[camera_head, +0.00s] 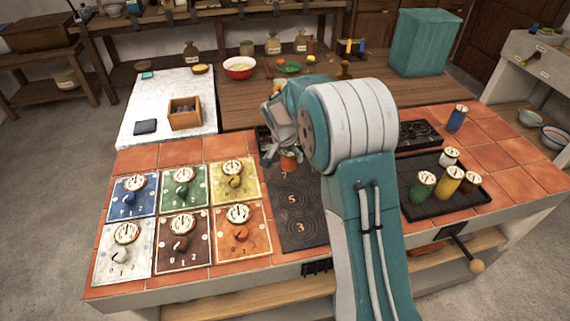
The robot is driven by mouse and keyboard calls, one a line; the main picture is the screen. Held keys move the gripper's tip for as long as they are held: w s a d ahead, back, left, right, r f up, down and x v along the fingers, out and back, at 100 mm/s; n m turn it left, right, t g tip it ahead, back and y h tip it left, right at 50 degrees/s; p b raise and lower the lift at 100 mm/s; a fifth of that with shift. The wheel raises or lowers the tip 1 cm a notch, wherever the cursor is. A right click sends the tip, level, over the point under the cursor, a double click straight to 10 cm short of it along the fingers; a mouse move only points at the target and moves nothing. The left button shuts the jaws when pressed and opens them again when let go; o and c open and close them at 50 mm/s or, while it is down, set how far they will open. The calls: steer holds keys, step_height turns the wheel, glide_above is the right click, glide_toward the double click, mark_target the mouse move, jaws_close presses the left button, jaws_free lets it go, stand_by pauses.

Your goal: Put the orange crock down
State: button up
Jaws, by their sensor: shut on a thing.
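The orange crock (288,162) is small and shows just below my gripper (284,148), which is shut on it. My gripper and arm hide part of it. It appears upright, over the far part of a black board (291,243) marked with rings and the numbers 7, 5 and 3. I cannot tell whether the crock touches the board. An orange panel (257,250) with a dial and a knob lies left of the board, nearer the front edge.
Panels in other colours, such as the yellow panel (249,194), cover the left of the tiled counter. A black tray (411,209) at right holds several crocks. A blue crock (456,122) stands behind it. Beyond are a marble slab (187,80) and a wooden box (184,121).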

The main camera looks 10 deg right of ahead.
steer(key=shift+w+a+f, duration=0.25)
steer(key=shift+w+f, duration=0.2)
steer(key=shift+f, duration=0.1)
steer(key=shift+w+a+f, duration=0.2)
steer(key=shift+w+f, duration=0.25)
steer(key=shift+f, duration=0.1)
steer(key=shift+w+f, duration=0.35)
steer(key=shift+f, duration=0.1)
step_height(320, 180, down, 3)
steer(key=shift+d+f, duration=0.1)
steer(key=o, duration=1.2)
steer(key=shift+f, duration=0.1)
